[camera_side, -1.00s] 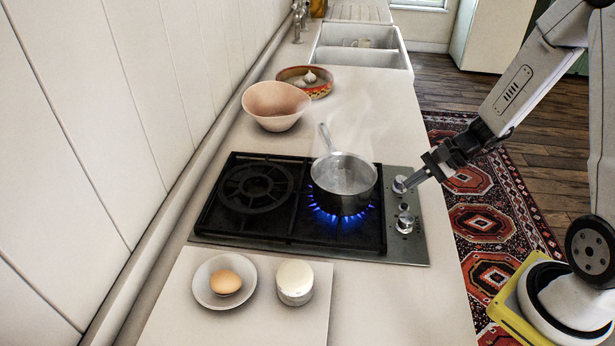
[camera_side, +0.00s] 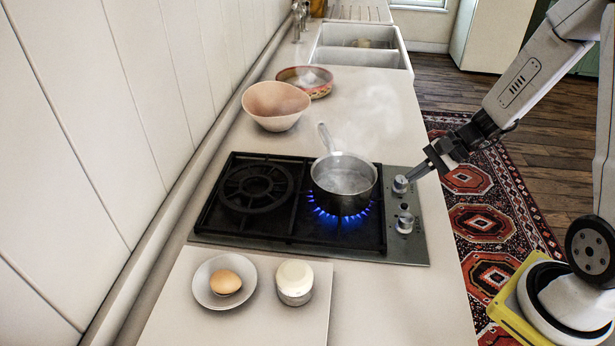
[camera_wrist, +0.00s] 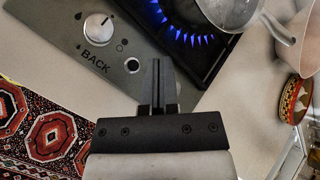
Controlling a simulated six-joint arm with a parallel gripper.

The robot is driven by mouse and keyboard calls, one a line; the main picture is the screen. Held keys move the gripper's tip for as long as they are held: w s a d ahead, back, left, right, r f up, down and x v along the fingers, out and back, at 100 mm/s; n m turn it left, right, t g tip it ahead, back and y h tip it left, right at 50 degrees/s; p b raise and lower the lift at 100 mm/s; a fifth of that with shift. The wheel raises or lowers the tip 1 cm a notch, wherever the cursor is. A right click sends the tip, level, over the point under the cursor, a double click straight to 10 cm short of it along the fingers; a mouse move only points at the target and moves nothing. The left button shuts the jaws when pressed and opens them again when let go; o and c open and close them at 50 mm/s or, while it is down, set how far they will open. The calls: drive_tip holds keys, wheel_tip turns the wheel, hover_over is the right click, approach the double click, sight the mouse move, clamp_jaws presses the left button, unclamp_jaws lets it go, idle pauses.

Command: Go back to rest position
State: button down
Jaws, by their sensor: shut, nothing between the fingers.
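My gripper (camera_side: 410,178) is shut and empty. In the side view it hangs just right of the hob's back knob (camera_side: 400,184), above the counter's edge; it also shows in the wrist view (camera_wrist: 157,65). In the wrist view the knob (camera_wrist: 97,26) marked BACK lies to the left of the fingertips, apart from them. A steel saucepan (camera_side: 343,178) with steaming water stands on the lit burner, blue flames under it. A second knob (camera_side: 405,222) sits nearer the front of the hob (camera_side: 290,243).
A pink bowl (camera_side: 275,103) and a patterned bowl (camera_side: 322,90) stand behind the hob. The space over the rug (camera_side: 482,222) is clear.

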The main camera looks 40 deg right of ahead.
drive_tip(key=shift+s+a+n, duration=0.3)
drive_tip(key=shift+a, duration=0.1)
drive_tip(key=s+a+n+g+h, duration=0.1)
drive_tip(key=n, duration=0.1)
drive_tip(key=s+a+n+g+h, duration=0.2)
drive_tip(key=s+n, duration=0.1)
drive_tip(key=shift+a+f+n+g, duration=0.25)
drive_tip(key=shift+n+g, duration=0.05)
drive_tip(key=shift+g, duration=0.1)
drive_tip(key=n+h, duration=0.1)
drive_tip(key=s+n, duration=0.1)
drive_tip(key=shift+s+a+r+n+h, duration=0.1)
drive_tip(key=shift+a+r+n+h, duration=0.05)
drive_tip(key=shift+a+n+h, duration=0.2)
drive_tip(key=shift+s+a+r+n+h, duration=0.1)
drive_tip(key=shift+n+h, duration=0.35)
drive_tip(key=shift+n, duration=0.2)
drive_tip(key=n, duration=0.1)
drive_tip(key=a+r+n+t+h, duration=0.1)
drive_tip(key=n, duration=0.1)
drive_tip(key=r+n+h, duration=0.1)
drive_tip(key=n, duration=0.1)
drive_tip(key=shift+w+a, duration=0.2)
drive_tip(key=shift+a, duration=0.2)
